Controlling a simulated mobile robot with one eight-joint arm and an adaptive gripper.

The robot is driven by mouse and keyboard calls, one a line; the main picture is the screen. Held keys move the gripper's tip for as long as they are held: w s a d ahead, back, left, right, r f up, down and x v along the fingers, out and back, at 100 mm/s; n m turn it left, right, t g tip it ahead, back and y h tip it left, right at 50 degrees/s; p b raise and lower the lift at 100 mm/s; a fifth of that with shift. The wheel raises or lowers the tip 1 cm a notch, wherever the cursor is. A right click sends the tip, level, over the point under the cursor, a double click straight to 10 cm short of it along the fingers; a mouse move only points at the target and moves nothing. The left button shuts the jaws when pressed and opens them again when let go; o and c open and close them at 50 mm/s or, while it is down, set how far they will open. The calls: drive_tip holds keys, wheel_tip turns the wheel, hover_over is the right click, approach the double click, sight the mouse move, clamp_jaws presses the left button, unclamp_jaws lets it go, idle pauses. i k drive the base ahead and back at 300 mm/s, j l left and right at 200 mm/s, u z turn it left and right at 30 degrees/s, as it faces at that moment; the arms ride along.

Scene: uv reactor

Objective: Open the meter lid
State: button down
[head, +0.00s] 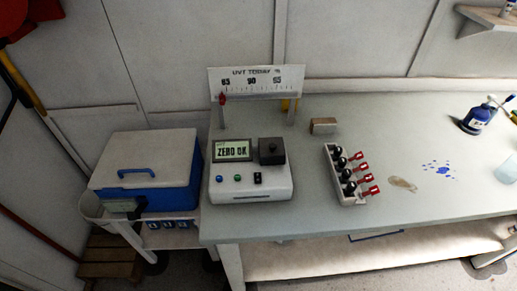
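The meter (250,188) is a white box on the bench's left end. A dark, block-shaped cover (271,151), apparently the meter lid, sits at the top right of the meter and looks shut. I cannot make out a hinge or the inside. My gripper is not in view.
A sign with a scale (256,82) stands behind the meter. A rack (345,176) of black-capped items and red-handled pieces stands to its right. A small block (323,125) lies between. A blue cooler (150,170) is at left. A blue bottle (477,120) stands far right.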

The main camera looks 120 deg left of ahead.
sight(271, 150)
drive_tip(key=u, duration=3.6)
drive_tip(key=i+j+z, duration=0.1)
drive_tip(key=i, duration=0.3)
drive_tip(key=i+j+z, duration=0.15)
drive_tip(key=i, duration=0.25)
drive_tip(key=j, duration=0.1)
